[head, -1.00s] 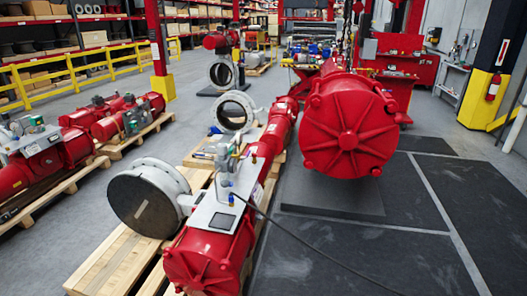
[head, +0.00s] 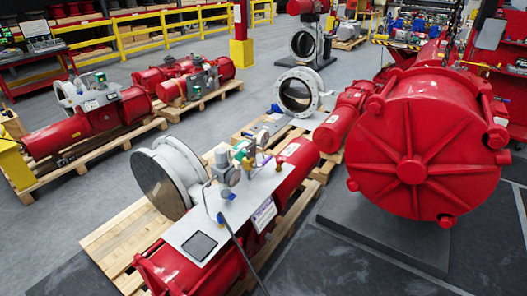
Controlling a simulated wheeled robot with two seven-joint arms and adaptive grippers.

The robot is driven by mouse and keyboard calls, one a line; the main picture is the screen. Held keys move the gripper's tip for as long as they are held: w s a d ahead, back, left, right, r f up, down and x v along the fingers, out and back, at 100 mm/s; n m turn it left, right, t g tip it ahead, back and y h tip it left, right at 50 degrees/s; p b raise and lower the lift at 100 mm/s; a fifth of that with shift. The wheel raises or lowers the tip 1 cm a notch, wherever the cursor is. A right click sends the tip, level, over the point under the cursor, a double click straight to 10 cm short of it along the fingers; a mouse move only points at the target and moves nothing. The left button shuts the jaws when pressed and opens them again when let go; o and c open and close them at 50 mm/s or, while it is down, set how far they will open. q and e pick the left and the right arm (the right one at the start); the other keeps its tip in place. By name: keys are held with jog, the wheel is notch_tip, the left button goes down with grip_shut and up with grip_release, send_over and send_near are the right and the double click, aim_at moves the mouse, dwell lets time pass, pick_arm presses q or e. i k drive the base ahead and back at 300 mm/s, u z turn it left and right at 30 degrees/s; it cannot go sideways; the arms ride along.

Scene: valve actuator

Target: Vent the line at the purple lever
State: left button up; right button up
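A red valve actuator (head: 204,265) lies on a wooden pallet in the near middle, with a pale grey control panel (head: 205,228) on top. Small fittings stand on the panel: a grey regulator (head: 222,163), a green part (head: 240,151) and brassy fittings (head: 247,164). A black hose runs down from the panel's front edge. Neither of my grippers is in view.
A grey round valve (head: 165,178) adjoins the actuator on the left. A large red cylinder (head: 425,145) stands close on the right above a dark mat (head: 385,235). More red actuators (head: 75,128) lie on pallets at left. Grey floor (head: 70,235) is clear at lower left.

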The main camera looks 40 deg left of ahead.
aim_at(255, 166)
jog(key=u, duration=0.7)
jog(key=i, duration=1.05)
jog(key=u, duration=1.05)
